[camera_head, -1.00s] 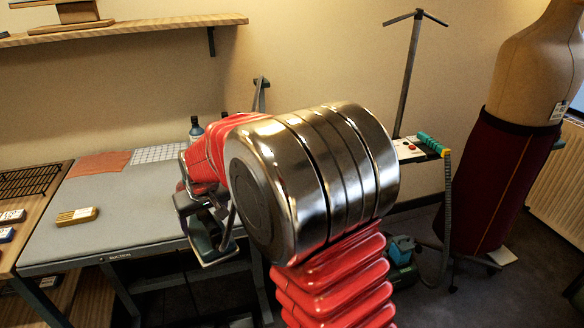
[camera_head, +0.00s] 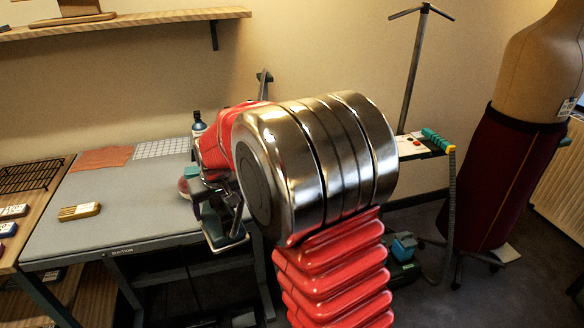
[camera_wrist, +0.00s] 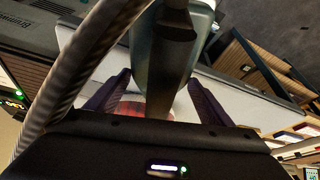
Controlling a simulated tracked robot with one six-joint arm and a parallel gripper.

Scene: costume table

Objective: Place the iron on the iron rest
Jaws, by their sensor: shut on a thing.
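The iron (camera_head: 214,226), dark teal with a pale sole edge, hangs tilted in my gripper (camera_head: 204,188), in front of the right end of the grey pressing table's front edge. My arm hides part of the iron and gripper in the head view. In the wrist view the iron's teal-grey body (camera_wrist: 172,62) runs up between the two dark fingers of my gripper (camera_wrist: 158,98), which are shut on it. A black wire rack (camera_head: 28,176), which looks like the iron rest, lies on the wooden surface at the far left. It looks empty and is well apart from the iron.
The grey table (camera_head: 135,205) is mostly clear. A yellow-brown block (camera_head: 80,211) lies at its left, and a rust cloth (camera_head: 103,159) and gridded sheet (camera_head: 162,148) at the back. A bottle (camera_head: 198,124) stands behind my arm. A dress form (camera_head: 515,150) stands right.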

